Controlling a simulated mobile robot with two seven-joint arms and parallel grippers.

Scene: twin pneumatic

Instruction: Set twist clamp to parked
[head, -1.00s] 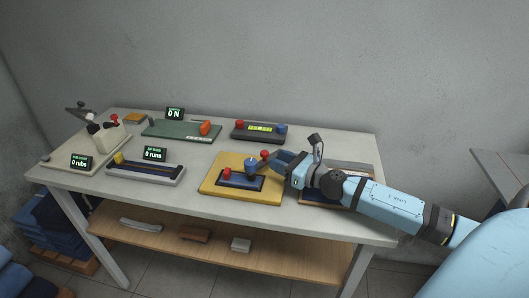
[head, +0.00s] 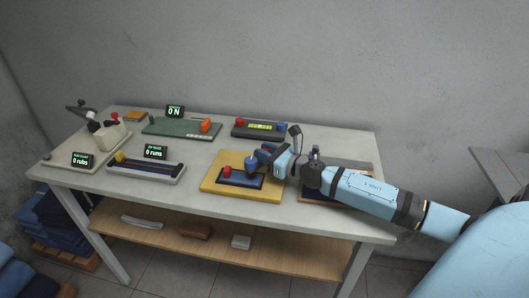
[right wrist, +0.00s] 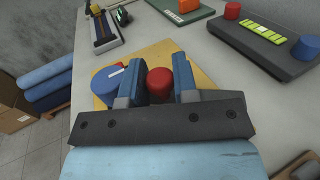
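A yellow board (head: 212,187) at the table's front middle bears a dark blue plate with a red knob (head: 227,171) and a blue knob (head: 251,163). I cannot tell which part carries the clamp's name. My right gripper (head: 264,153) is low over the board's right side, behind the blue knob. The blue knob (right wrist: 106,82), with a white mark, is beside the left finger. My left gripper is out of view.
Behind stands a dark box (head: 259,129) with red and blue knobs. A green board (head: 165,128) with an orange part is at the back. A slider rail (head: 146,171) and a beige device (head: 106,136) are at left. A brown-edged panel is partly hidden under my right arm.

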